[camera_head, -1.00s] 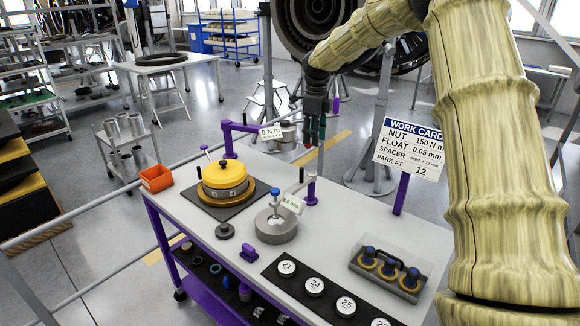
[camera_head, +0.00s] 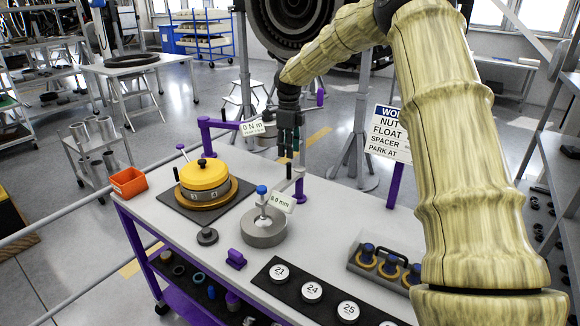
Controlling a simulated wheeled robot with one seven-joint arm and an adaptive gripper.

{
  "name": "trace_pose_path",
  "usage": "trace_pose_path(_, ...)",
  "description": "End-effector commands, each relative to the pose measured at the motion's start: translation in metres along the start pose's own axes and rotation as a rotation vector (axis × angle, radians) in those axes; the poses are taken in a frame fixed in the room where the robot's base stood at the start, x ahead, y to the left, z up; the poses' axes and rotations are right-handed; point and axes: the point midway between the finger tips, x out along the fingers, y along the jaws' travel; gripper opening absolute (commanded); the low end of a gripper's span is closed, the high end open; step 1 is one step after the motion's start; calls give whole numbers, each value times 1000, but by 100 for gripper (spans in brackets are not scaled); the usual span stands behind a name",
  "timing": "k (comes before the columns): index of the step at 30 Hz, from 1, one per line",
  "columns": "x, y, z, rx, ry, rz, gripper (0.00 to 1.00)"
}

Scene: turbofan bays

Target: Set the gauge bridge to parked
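The gauge bridge is a short purple post (camera_head: 301,191) near the back edge of the bench. It has a thin dark upright handle (camera_head: 289,171) and a small white readout (camera_head: 282,202) in mm whose first digit is hard to read. The readout is beside a blue-topped gauge (camera_head: 262,196) over a grey ring block (camera_head: 264,230). My gripper (camera_head: 287,150) points down behind and above the bridge handle in this view, with a visible gap between them. Its fingers are small and dark, and their opening is unclear.
A purple arm (camera_head: 207,133) with an "0 N m" sign stands behind the yellow-capped hub (camera_head: 204,174). An orange bin (camera_head: 128,182) is at the left corner. The work card (camera_head: 389,134) stands right of my gripper, partly covered by my arm. Numbered discs (camera_head: 279,273) line the front.

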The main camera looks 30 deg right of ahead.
Motion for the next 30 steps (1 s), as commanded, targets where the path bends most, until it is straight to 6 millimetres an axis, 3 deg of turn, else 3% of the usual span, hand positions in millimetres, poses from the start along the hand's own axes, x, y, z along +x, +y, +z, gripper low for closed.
trace_pose_path(9,51,0,-4,3,2,4,37)
trace_pose_path(15,70,-1,-4,4,2,2,37)
trace_pose_path(28,78,-2,-4,5,1,0,37)
trace_pose_path(30,77,-2,-4,5,1,0,24)
